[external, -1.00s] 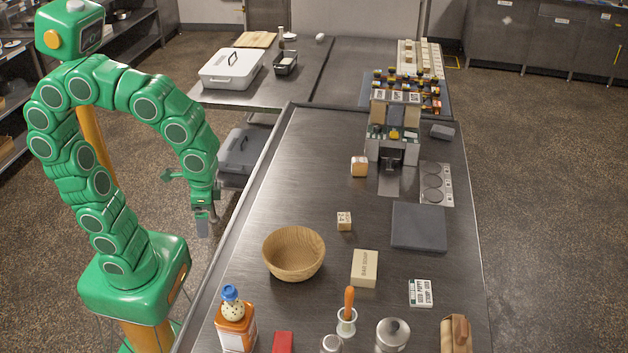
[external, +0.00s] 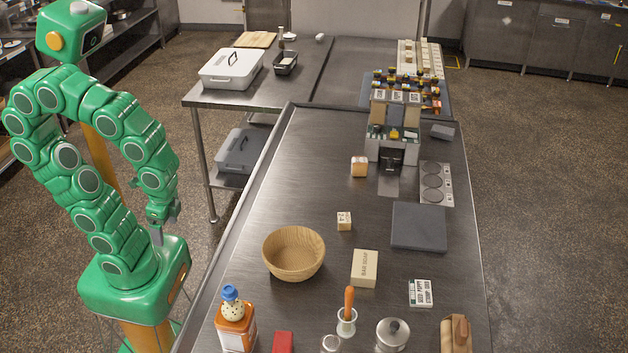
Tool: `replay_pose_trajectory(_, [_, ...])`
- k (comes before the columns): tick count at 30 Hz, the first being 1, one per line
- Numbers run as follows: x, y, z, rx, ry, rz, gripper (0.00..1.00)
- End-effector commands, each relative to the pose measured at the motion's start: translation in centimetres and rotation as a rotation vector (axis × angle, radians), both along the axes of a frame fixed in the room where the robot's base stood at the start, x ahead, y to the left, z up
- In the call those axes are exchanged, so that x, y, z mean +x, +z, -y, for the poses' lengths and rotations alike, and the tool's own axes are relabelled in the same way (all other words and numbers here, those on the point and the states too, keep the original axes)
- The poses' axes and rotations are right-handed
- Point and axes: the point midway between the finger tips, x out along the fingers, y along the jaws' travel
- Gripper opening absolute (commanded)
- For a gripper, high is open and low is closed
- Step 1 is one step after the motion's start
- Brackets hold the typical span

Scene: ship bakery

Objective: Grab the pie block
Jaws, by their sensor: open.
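Two small blocks stand on the near steel table (external: 225,290). One is a pale cube (external: 344,221) with small dark markings, behind and right of the wooden bowl. The other is an orange-and-white block (external: 359,167) farther back, just left of the grey machine. Their markings are too small to read, so I cannot tell which is the pie block. My gripper (external: 157,234) is open and empty. It hangs low left of the table, above my green base and well apart from both blocks.
The wooden bowl (external: 294,253), a tan labelled box (external: 364,268) and a dark slab (external: 418,227) stand near the pale cube. The grey machine (external: 392,145) is at the back. The table's left strip is clear.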

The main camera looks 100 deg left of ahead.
Motion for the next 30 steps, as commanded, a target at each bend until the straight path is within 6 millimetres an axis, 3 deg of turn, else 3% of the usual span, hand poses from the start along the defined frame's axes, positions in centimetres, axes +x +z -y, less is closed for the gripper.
replay_pose_trajectory(5, [0.5,0.1,-0.1,-0.001,0.002,0.000,0.83])
replay_pose_trajectory(8, [1.9,0.5,-0.3,-0.001,0.006,0.003,0.83])
replay_pose_trajectory(20, [11.4,2.3,-2.4,-0.008,0.032,0.033,0.83])
replay_pose_trajectory(30, [19.6,2.8,-5.5,-0.014,0.060,0.061,0.83])
